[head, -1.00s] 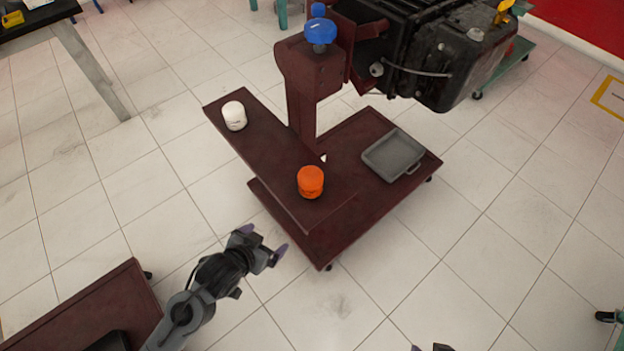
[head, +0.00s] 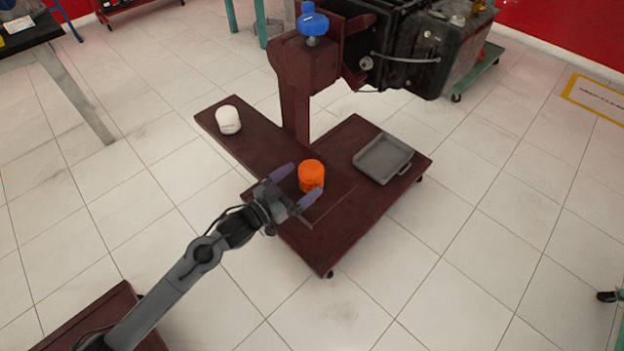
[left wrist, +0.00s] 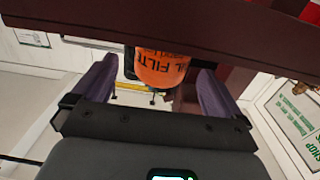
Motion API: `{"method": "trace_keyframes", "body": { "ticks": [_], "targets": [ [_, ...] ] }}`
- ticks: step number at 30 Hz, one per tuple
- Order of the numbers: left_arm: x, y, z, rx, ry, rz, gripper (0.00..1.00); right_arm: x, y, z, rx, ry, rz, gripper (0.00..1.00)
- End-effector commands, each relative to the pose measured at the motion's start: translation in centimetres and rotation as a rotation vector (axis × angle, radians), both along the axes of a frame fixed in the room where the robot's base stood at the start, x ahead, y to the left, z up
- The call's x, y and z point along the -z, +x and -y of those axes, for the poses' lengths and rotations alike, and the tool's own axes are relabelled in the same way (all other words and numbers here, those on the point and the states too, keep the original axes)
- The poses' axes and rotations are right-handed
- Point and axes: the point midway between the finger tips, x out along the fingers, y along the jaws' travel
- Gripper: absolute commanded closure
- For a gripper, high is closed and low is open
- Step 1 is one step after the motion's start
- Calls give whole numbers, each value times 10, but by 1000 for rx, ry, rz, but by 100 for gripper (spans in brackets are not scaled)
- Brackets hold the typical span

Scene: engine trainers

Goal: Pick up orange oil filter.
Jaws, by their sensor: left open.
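The orange oil filter (head: 311,174) stands upright on the dark red shelf (head: 262,151) of the engine stand, near the shelf's front end. My left gripper (head: 299,183) is open at the filter's near left side, its purple fingers pointing toward it. In the left wrist view the filter (left wrist: 162,68) shows ahead, between the two fingers of the gripper (left wrist: 157,85), with printed lettering on it. The fingers do not appear closed on it. My right gripper is not in view.
A white filter (head: 228,120) stands at the shelf's far left end. A grey tray (head: 383,158) lies on the lower base to the right. The stand's post (head: 296,100) rises behind, holding a black engine (head: 405,50). Open tiled floor lies in front.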

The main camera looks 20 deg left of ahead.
Motion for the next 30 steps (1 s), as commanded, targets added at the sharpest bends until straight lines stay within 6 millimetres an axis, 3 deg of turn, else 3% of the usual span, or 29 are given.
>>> {"method": "trace_keyframes", "body": {
  "ticks": [10,21,30],
  "targets": [
    [2,20,9,0,1,0,0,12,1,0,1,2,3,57],
    [1,57,25,-1,2,0,0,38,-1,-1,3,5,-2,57],
    [-1,61,27,0,3,-1,0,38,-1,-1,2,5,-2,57]
  ]
}}
